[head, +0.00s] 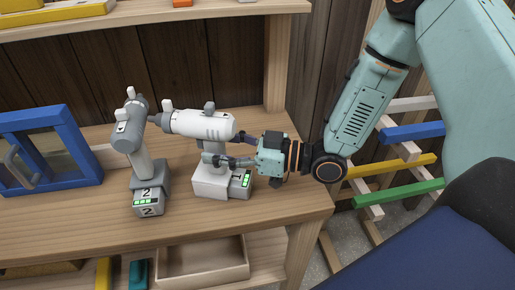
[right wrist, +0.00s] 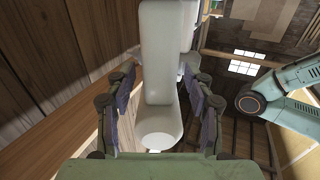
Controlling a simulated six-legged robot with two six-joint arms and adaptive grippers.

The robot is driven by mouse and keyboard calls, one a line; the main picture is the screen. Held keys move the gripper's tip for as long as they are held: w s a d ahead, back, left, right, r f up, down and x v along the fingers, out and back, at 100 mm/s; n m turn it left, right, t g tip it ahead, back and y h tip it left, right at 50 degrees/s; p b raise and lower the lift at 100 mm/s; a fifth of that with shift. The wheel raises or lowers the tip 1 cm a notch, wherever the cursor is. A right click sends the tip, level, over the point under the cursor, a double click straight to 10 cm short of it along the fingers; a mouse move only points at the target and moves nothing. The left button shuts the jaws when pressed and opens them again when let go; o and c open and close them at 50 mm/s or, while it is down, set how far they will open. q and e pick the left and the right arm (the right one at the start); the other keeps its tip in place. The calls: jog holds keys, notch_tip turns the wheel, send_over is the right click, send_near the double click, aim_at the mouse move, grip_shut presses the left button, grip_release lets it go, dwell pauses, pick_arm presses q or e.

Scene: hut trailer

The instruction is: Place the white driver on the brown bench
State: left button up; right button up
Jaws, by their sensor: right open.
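The white driver (head: 200,124) stands upright on a brown wooden worktop (head: 90,225), its base (head: 215,184) showing a green-lit label. Its nose points left. My right gripper (head: 222,149) reaches in from the right at its handle, with one finger behind and one in front. In the right wrist view the white driver (right wrist: 158,50) lies between the spread fingers of my right gripper (right wrist: 158,85), with gaps on both sides. The fingers partly hide the handle in the head view. My left gripper is not in view.
A grey driver (head: 140,150) labelled 2 stands close on the left. A blue frame (head: 68,122) is further left. A shelf (head: 150,16) runs above, with an upright post (head: 278,65). An open box (head: 203,275) sits below. A rack with coloured bars (head: 400,168) stands at right.

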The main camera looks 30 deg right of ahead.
jog(key=p+v, duration=0.1)
jog(key=v, duration=0.3)
jog(key=shift+s+d+r, duration=0.1)
jog(key=shift+s+d, duration=0.05)
jog(key=shift+d, duration=0.15)
jog(key=shift+p+v, duration=1.75)
jog(key=shift+v, duration=0.9)
